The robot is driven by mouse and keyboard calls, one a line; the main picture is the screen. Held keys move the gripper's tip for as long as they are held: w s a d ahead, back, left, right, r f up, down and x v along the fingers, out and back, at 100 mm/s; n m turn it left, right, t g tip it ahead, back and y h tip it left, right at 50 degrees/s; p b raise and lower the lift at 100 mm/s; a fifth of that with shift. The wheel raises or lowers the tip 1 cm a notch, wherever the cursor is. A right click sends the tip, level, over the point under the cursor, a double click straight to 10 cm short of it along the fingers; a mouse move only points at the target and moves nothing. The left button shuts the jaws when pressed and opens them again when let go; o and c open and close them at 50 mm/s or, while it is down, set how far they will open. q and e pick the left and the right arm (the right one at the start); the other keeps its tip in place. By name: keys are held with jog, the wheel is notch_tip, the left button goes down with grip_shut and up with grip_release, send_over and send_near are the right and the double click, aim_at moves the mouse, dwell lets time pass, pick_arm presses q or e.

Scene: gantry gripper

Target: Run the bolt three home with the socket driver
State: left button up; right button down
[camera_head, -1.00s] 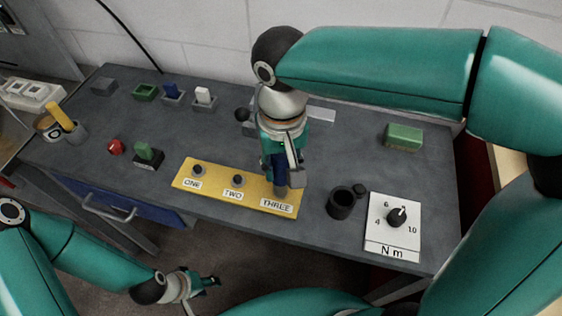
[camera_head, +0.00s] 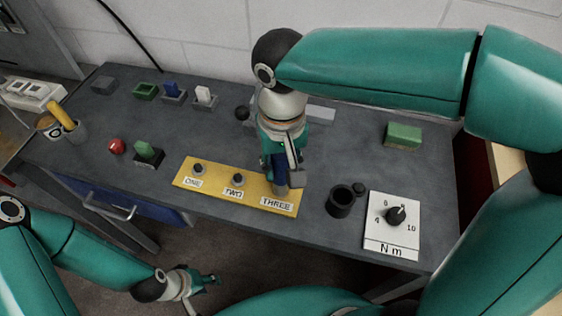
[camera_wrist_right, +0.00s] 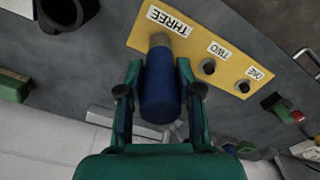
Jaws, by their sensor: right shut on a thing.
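The yellow plate (camera_head: 213,197) lies on the bench with labels ONE, TWO and THREE. Dark bolts stand at ONE (camera_head: 199,169) and TWO (camera_head: 238,180). My right gripper (camera_head: 281,172) is above the THREE end, shut on the blue socket driver (camera_wrist_right: 160,88). In the right wrist view the driver's grey socket end (camera_wrist_right: 160,40) is at the plate beside the THREE label; bolt three is hidden under it. My left gripper (camera_head: 208,279) is low at the front, off the bench; its fingers are too small to judge.
A torque dial board (camera_head: 391,241) marked N m and a dark cup (camera_head: 341,202) stand to the right. A green block (camera_head: 403,136) is at the back right.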

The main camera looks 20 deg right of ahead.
jog(key=shift+s, duration=0.1)
dwell(0.3)
jog(key=shift+r+p, duration=3.2)
jog(key=shift+r, duration=0.4)
